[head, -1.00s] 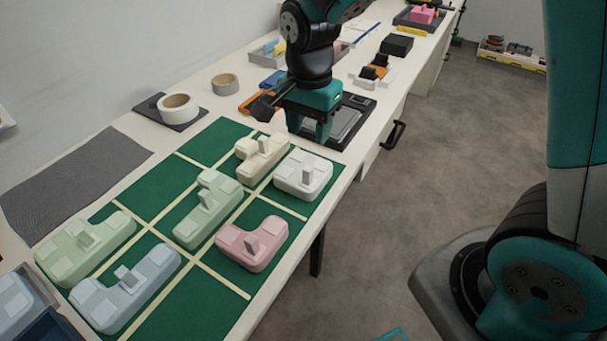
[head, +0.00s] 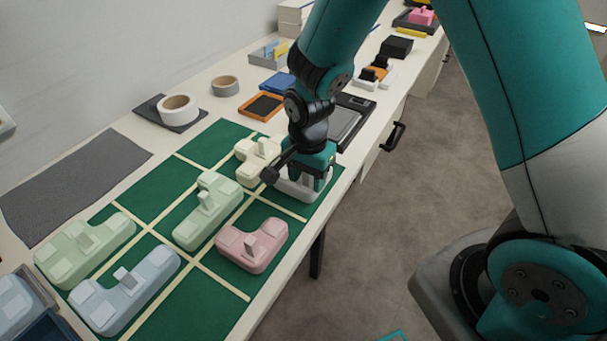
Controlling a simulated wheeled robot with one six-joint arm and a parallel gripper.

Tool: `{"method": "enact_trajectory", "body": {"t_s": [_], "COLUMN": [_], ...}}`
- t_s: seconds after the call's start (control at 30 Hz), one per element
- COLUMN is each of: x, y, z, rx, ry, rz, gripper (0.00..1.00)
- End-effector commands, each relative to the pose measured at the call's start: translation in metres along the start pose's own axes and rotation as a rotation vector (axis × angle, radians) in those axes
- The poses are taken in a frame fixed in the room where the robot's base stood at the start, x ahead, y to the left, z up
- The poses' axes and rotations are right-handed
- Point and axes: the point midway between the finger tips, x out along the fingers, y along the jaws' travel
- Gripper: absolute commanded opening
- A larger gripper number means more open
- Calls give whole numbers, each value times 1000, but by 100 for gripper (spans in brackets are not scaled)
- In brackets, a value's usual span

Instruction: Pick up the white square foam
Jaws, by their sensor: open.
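The white square foam (head: 295,190) sits on the green mat (head: 234,291), in the cell at the far right near the table's front edge. My gripper (head: 306,187) is open, pointing down right over the white foam. Its fingers are low around the raised middle of the foam, where the foam's upright tab stood in the earlier view. The tab and part of the foam's top are hidden behind the gripper, so I cannot tell whether the fingers touch it.
A cream foam (head: 246,172) lies close on the left, a pink foam (head: 252,246) nearer. Green foams (head: 206,212) and a blue foam (head: 126,290) share the mat. A scale (head: 346,124) and an orange tray (head: 262,106) stand behind. Tape rolls (head: 178,107) lie at the back left.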

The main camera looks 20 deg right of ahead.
Motion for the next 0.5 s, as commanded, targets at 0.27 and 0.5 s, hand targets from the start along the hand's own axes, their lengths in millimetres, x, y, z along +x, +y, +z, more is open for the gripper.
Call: {"method": "enact_trajectory", "body": {"t_s": [0.27, 0.5], "x": [0, -1], "y": [0, 0], "z": [0, 0], "rx": [0, 0], "ry": [0, 0], "rz": [0, 0], "gripper": [12, 0]}}
